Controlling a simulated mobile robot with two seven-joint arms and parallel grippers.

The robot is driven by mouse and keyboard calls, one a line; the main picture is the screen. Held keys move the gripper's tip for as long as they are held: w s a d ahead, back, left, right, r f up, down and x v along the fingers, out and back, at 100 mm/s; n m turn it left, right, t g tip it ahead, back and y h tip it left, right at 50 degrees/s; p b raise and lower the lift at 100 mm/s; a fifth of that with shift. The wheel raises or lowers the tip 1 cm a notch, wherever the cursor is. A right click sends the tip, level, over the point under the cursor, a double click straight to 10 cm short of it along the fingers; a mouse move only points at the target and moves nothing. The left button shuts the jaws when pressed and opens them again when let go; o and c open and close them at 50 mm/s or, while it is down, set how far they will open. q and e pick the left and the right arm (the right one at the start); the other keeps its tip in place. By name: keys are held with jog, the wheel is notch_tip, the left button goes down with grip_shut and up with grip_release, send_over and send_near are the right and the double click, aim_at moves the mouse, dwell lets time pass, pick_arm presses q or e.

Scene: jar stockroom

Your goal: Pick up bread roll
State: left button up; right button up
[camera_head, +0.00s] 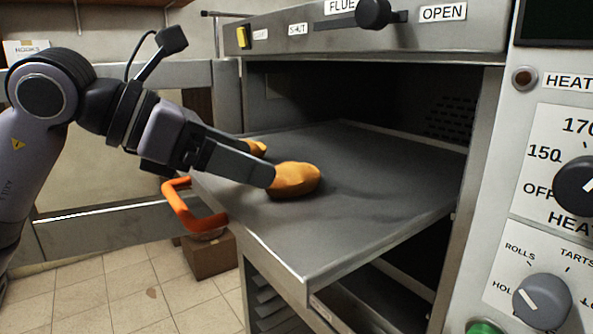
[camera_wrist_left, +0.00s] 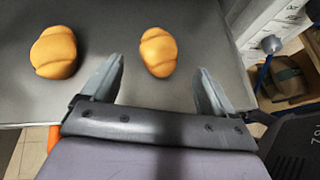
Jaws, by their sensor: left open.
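Two golden bread rolls lie on a grey metal oven tray (camera_head: 360,190). The nearer-right roll (camera_head: 296,179) is partly behind my left gripper's fingertip in the head view. The other roll (camera_head: 257,147) shows only in part behind the gripper. In the left wrist view one roll (camera_wrist_left: 158,52) lies ahead of and between the fingers, and the other roll (camera_wrist_left: 54,52) lies to the left, outside them. My left gripper (camera_head: 271,171) is open and empty, with its fingertips (camera_wrist_left: 160,75) apart. My right gripper does not show.
The tray slides out from an open oven, with a control panel (camera_head: 560,200) at the right. An orange handle (camera_head: 190,210) sticks out at the tray's left edge. A brown box (camera_head: 209,255) stands on the tiled floor below. The tray's right part is clear.

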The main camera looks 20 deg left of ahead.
aim_at(282, 165)
pick_arm(q)
jog(key=p+x, duration=0.1)
jog(key=x, duration=0.5)
jog(key=shift+w+r, duration=0.1)
jog(key=shift+w, duration=0.1)
jog(key=c, duration=1.1)
